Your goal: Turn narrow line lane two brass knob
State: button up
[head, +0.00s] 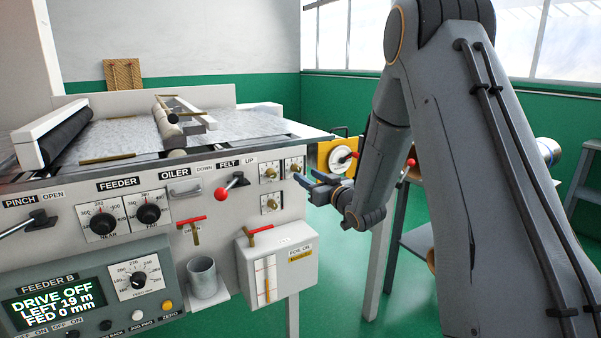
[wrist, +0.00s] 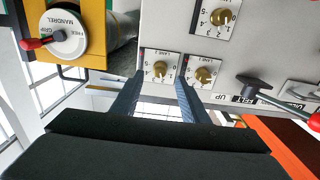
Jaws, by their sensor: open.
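Three small brass knobs on white dial plates sit at the right end of the grey machine panel: upper left (head: 270,172), upper right (head: 296,168) and lower (head: 271,204).
A red-balled felt lever (head: 232,187) stands out left of the knobs. An oil box (head: 277,270) with a red-handled valve hangs below. A yellow mandrel unit (head: 338,155) with a red-knobbed lever is behind my gripper.

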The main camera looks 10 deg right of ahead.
aim_at(299, 171)
jog(key=shift+p+x, duration=0.3)
jog(key=shift+x, duration=2.5)
grip_shut()
